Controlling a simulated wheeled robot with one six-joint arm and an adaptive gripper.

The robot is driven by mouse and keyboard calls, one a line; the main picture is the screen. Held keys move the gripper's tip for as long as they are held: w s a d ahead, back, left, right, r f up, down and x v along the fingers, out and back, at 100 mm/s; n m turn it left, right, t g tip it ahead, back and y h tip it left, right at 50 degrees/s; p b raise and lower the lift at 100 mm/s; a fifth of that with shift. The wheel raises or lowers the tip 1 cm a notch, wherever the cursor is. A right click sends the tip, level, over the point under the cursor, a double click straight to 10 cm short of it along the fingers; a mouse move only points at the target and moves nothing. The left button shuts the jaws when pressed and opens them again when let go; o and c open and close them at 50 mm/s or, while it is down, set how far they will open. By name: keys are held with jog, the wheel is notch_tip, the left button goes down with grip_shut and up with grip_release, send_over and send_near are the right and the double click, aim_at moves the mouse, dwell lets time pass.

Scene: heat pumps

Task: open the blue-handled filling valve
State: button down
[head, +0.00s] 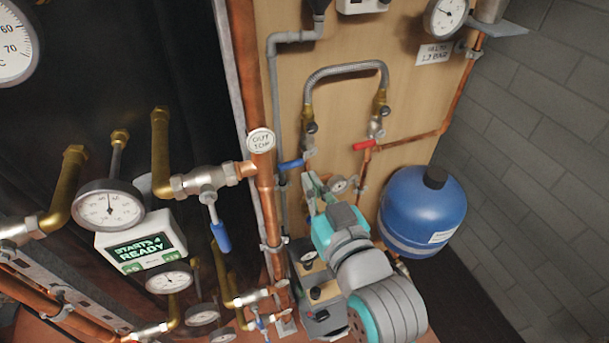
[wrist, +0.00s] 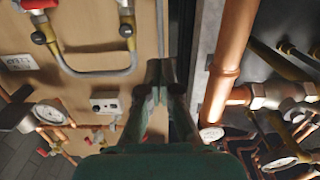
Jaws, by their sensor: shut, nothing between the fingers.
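The blue-handled valve (head: 291,164) sits below the left end of a grey flexible hose loop (head: 345,70) on the wooden board. Its blue lever lies roughly level, pointing left. A red-handled valve (head: 364,146) sits below the hose's right end. My gripper (head: 310,182) is just below the blue lever in the head view; I see a small gap between them and no clear contact. In the wrist view my gripper (wrist: 160,72) is shut and empty in front of the board. There the hose (wrist: 95,72) and a red handle (wrist: 38,4) show, but the blue handle does not.
Another blue lever (head: 220,237) hangs from a pipe at left. A thick copper pipe (head: 262,120) runs up left of the board. A blue tank (head: 422,210) stands at right. Gauges and a display box (head: 141,247) are at lower left.

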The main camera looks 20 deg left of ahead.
send_over(294, 166)
jog(key=a+v, duration=0.1)
jog(key=v, duration=0.2)
notch_tip(294, 166, down, 4)
jog(key=shift+w+r, duration=0.1)
jog(key=shift+r, duration=0.1)
jog(key=shift+w+a+f, duration=0.1)
jog(key=shift+f, duration=0.4)
jog(key=shift+a+f+n, duration=0.1)
jog(key=shift+f+n, duration=0.15)
jog(key=shift+n, duration=0.55)
